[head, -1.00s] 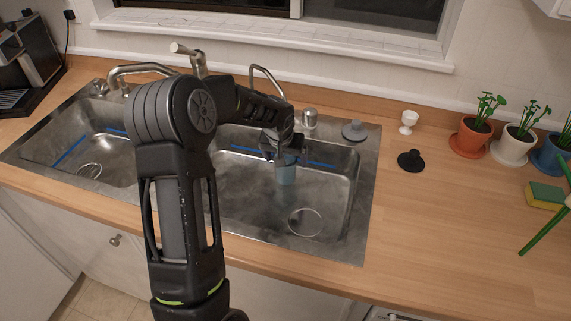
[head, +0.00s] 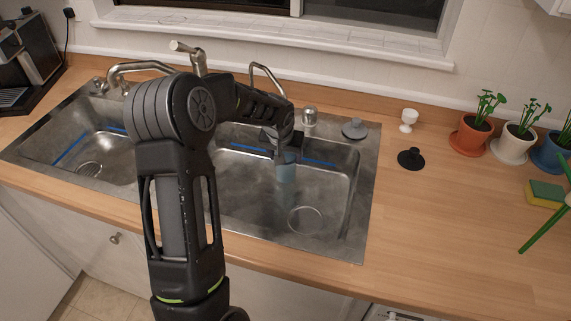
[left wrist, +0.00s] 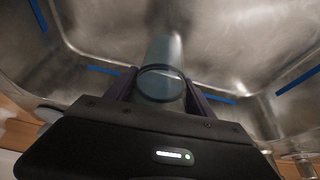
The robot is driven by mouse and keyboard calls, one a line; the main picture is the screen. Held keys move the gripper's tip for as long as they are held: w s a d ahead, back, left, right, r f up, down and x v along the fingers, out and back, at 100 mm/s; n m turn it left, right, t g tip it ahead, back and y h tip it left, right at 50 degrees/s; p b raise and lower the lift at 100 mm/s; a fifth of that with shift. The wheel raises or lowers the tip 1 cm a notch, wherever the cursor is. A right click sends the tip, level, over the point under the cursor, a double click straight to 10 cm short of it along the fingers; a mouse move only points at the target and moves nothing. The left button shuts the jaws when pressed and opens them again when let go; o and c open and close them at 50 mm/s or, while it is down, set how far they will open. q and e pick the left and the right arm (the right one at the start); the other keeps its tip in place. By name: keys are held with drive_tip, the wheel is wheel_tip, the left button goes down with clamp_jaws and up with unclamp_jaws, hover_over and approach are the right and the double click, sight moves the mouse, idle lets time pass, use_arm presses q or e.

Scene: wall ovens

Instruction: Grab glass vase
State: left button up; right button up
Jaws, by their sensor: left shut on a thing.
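The glass vase (head: 286,171) is a pale blue, see-through cylinder in the right basin of the sink, near its back wall. My left gripper (head: 284,156) reaches down into the basin from above and is shut on the upper part of the vase. In the left wrist view, the vase (left wrist: 163,65) stands between the two fingers, with its round rim (left wrist: 161,82) toward the camera. I cannot tell whether its base touches the basin floor. My right gripper is not in view.
The steel sink (head: 362,205) has walls and a rim around the vase. Faucets (head: 265,75) stand behind it. On the wooden counter to the right are a black stopper (head: 411,158), a white cup (head: 408,120), potted plants (head: 474,135) and a sponge (head: 546,193). The counter's front right is clear.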

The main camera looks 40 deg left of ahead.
use_arm(q)
clamp_jaws()
idle(0.3)
drive_tip(key=shift+w+r, duration=0.1)
drive_tip(key=shift+r, duration=0.2)
idle(0.3)
drive_tip(key=shift+s+d+r+b, duration=0.55)
drive_tip(key=shift+s+d+b, duration=1.1)
drive_tip(key=shift+s, duration=2.1)
wheel_tip(320, 180, up, 13)
drive_tip(key=shift+a+r+b, duration=0.15)
drive_tip(key=shift+b, duration=0.3)
